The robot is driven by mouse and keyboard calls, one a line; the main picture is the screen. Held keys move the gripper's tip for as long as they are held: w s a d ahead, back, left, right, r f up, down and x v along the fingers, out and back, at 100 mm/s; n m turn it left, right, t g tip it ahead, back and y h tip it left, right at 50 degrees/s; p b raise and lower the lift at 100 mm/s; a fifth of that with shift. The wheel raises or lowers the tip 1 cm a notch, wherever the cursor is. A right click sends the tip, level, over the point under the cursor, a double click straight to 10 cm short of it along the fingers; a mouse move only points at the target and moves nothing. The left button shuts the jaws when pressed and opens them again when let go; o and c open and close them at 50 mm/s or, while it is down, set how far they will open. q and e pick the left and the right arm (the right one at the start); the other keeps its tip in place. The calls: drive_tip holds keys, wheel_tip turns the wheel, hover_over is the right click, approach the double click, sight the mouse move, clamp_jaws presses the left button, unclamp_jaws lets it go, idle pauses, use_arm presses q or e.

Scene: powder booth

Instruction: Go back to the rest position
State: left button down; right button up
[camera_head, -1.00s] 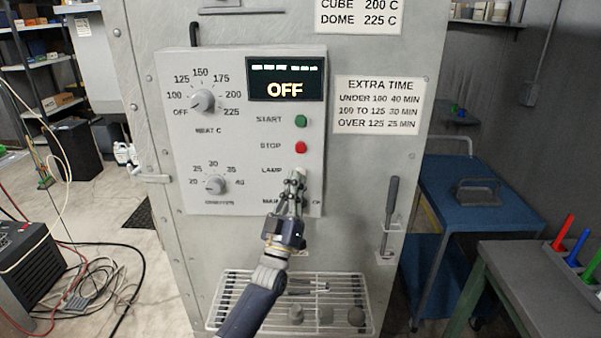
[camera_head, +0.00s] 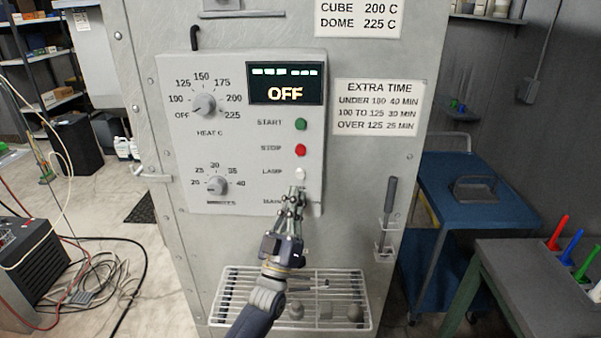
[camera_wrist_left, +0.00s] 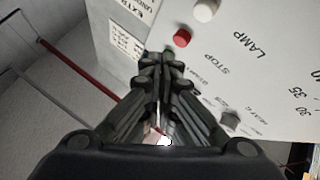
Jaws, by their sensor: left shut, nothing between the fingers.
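My left gripper (camera_head: 297,192) is shut and empty in the head view. Its fingertips are in front of the lower right part of the grey control panel (camera_head: 240,150), just below the white LAMP button (camera_head: 300,174); I cannot tell whether they touch the panel. The gripper hides part of the lowest label. In the left wrist view the shut fingers (camera_wrist_left: 160,62) point up the panel, with the red STOP button (camera_wrist_left: 182,38) and the white button (camera_wrist_left: 205,10) beyond them. My right gripper is not in view.
The display (camera_head: 286,83) reads OFF. A wire rack (camera_head: 345,272) with small grey pieces sits below my left arm. A handled tool (camera_head: 390,205) hangs to the right. A blue cart (camera_head: 490,205) and a grey table (camera_head: 530,285) stand at the right; cables lie on the left floor.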

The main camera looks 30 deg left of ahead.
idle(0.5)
